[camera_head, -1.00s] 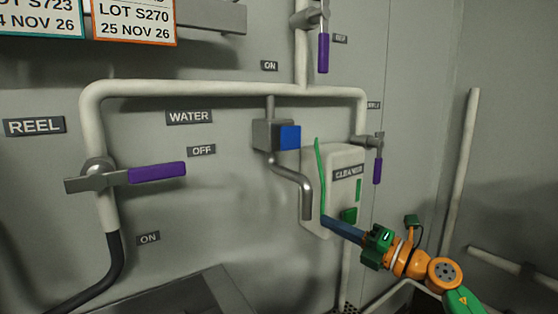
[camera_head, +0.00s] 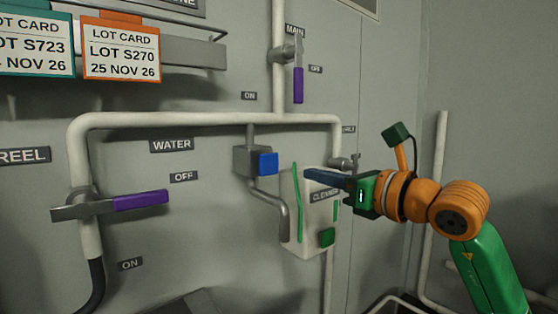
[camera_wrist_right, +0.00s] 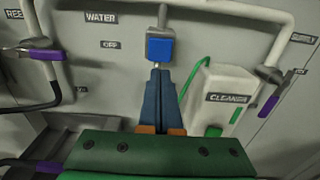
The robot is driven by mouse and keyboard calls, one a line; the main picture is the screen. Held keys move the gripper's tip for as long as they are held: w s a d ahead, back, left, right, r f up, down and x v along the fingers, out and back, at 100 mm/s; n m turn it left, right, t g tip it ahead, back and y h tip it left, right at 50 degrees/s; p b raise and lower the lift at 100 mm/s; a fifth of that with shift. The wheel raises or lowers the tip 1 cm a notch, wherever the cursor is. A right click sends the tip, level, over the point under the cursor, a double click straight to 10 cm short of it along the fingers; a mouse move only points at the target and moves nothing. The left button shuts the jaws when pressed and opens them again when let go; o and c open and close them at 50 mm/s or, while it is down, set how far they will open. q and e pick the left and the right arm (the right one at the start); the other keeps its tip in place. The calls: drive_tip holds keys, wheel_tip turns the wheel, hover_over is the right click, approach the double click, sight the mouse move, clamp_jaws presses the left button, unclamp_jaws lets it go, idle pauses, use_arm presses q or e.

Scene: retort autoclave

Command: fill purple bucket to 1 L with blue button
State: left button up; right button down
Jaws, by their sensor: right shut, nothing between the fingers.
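The blue button (camera_head: 268,163) sits on the front of a grey box (camera_head: 247,160) under the WATER pipe, with a bent metal spout (camera_head: 284,215) below it. In the right wrist view the blue button (camera_wrist_right: 160,49) is just beyond the fingertips. My right gripper (camera_head: 308,176) is shut and empty, pointing left in front of the cleaner dispenser's top, to the right of the button. In the right wrist view its blue fingers (camera_wrist_right: 160,74) are together, their tips just below the button; contact cannot be told. No purple bucket shows. My left gripper is out of view.
A white CLEANER dispenser (camera_head: 312,232) with a green button (camera_head: 327,237) hangs right of the spout. Purple-handled valves sit on the left pipe (camera_head: 140,200) and upper pipe (camera_head: 298,85). Lot cards (camera_head: 121,50) hang upper left. A pale pipe (camera_head: 437,190) stands at right.

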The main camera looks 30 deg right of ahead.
sight(270, 164)
drive_tip(key=w+p, duration=0.2)
drive_tip(key=w, duration=0.1)
drive_tip(key=w+p, duration=0.2)
drive_tip(key=w, duration=0.2)
drive_tip(key=w+p, duration=0.2)
drive_tip(key=w, duration=0.1)
drive_tip(key=shift+w+a+r, duration=0.15)
drive_tip(key=shift+a+r, duration=0.05)
drive_tip(key=shift+a, duration=0.2)
drive_tip(key=shift+w+f, duration=0.15)
drive_tip(key=shift+w, duration=0.3)
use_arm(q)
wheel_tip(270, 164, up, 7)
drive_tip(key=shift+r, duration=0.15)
use_arm(e)
drive_tip(key=shift+f, duration=0.1)
